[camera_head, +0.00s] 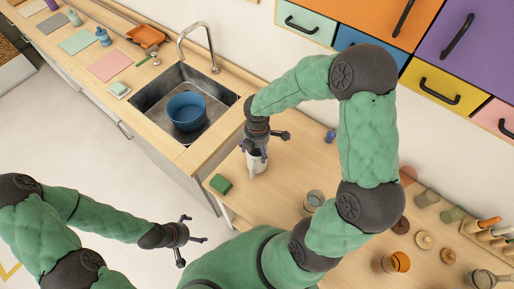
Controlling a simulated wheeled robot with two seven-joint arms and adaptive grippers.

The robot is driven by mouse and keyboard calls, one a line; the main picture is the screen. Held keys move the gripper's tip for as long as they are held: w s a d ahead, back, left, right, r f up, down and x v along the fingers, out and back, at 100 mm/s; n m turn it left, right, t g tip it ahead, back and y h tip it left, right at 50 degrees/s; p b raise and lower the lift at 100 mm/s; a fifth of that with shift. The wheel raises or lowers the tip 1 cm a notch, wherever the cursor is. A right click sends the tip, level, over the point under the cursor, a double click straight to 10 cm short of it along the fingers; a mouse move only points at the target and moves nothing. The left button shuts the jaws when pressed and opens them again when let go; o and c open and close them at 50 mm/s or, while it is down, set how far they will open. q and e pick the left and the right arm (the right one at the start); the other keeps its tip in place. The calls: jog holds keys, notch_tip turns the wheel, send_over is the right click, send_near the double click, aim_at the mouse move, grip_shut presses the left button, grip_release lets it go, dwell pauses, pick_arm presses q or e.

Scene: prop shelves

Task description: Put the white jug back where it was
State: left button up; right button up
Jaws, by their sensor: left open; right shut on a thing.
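The white jug (256,165) is in my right gripper (259,150), which is shut on it at the left end of the wooden counter, near the sink. Only a small pale part of the jug shows below the fingers; the rest is hidden by the gripper. I cannot tell whether the jug touches the counter. My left gripper (191,229) is open and empty, over the floor in front of the counter.
A green block (221,184) lies left of the jug. A grey cup (313,201) and a small blue item (330,135) stand to its right. The sink (150,100) holds a blue pot (186,111). Wooden counter (285,180) between jug and cup is clear.

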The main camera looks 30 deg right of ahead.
jog(key=shift+f+b, duration=0.45)
jog(key=shift+f, duration=0.15)
jog(key=o, duration=1.6)
notch_tip(320, 180, up, 12)
